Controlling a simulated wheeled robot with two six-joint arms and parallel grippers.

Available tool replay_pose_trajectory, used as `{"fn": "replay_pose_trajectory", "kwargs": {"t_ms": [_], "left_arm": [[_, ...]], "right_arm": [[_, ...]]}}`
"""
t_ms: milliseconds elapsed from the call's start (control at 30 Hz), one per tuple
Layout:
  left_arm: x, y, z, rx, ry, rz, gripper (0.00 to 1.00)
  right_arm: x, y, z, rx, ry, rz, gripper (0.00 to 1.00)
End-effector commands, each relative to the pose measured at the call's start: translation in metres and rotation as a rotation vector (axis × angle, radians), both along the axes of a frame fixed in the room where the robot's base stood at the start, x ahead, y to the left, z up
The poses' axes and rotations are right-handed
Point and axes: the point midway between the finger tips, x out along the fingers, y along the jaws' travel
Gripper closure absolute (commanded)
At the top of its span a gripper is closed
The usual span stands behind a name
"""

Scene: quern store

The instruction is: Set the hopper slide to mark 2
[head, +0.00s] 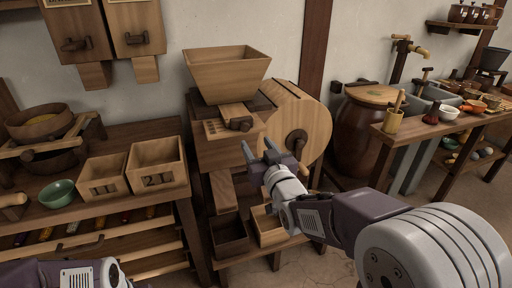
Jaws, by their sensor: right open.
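The hopper (228,75) is a tapered wooden box on top of the wooden mill. The slide (238,115) sticks out under it toward me and carries a dark knob (239,124). A row of small marks shows on the board (215,128) left of the knob; I cannot read which one the slide stands at. My right gripper (258,151) is open and empty, in front of the mill, below and slightly right of the knob, apart from it. My left arm shows at the lower left edge, its gripper out of view.
A round wooden drum with a dark hub (296,141) stands right of the hopper. Two wooden boxes (157,164) and a green bowl (57,193) sit on the left bench. Below the mill are a dark bin (230,236) and a light one (268,228). A barrel (358,135) stands behind right.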

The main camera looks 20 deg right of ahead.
Motion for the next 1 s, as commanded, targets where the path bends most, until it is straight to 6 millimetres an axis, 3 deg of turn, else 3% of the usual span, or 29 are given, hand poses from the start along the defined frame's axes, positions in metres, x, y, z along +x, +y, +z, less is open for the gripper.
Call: {"fn": "replay_pose_trajectory", "kwargs": {"t_ms": [33, 67, 267, 700, 1000], "left_arm": [[0.000, 0.000, -0.024, 0.000, 0.002, 0.000, 0.64], [0.000, 0.000, -0.027, 0.000, 0.002, 0.000, 0.64], [0.000, 0.000, -0.023, 0.000, 0.001, 0.000, 0.64], [0.000, 0.000, -0.038, 0.000, 0.001, 0.000, 0.64], [0.000, 0.000, -0.038, 0.000, 0.001, 0.000, 0.64]], "right_arm": [[0.000, 0.000, -0.013, 0.000, -0.007, 0.001, 0.49], [0.000, 0.001, -0.011, 0.000, -0.006, 0.001, 0.49], [0.004, 0.001, -0.005, 0.000, 0.000, 0.000, 0.49], [0.083, 0.004, -0.005, 0.000, 0.000, 0.000, 0.49], [0.091, 0.004, -0.004, 0.000, 0.000, 0.000, 0.49]]}}
